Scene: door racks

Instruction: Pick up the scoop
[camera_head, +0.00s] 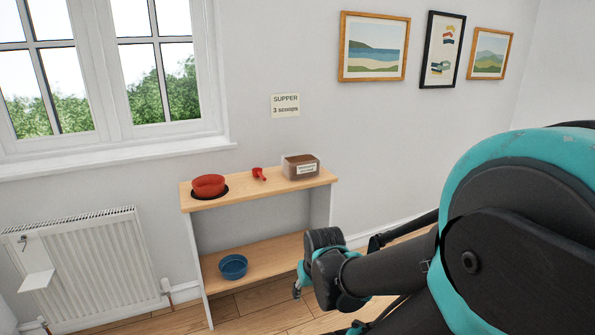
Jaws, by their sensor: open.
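The red scoop (259,173) lies on the top board of a small wooden shelf unit, between a red bowl and a brown tub. It is small in the camera_head view, and nothing covers it. My gripper (300,284) is only partly seen at the end of my teal and black arm, low and in front of the shelf's right side. It is open and apart from the scoop, lower in the picture and to the right of it. Much of the gripper is hidden by my arm.
The red bowl (209,185) sits on a dark mat at the left of the top board (235,196). The labelled brown tub (300,165) stands at the right. A blue bowl (233,266) is on the lower shelf. A radiator (90,270) is at left.

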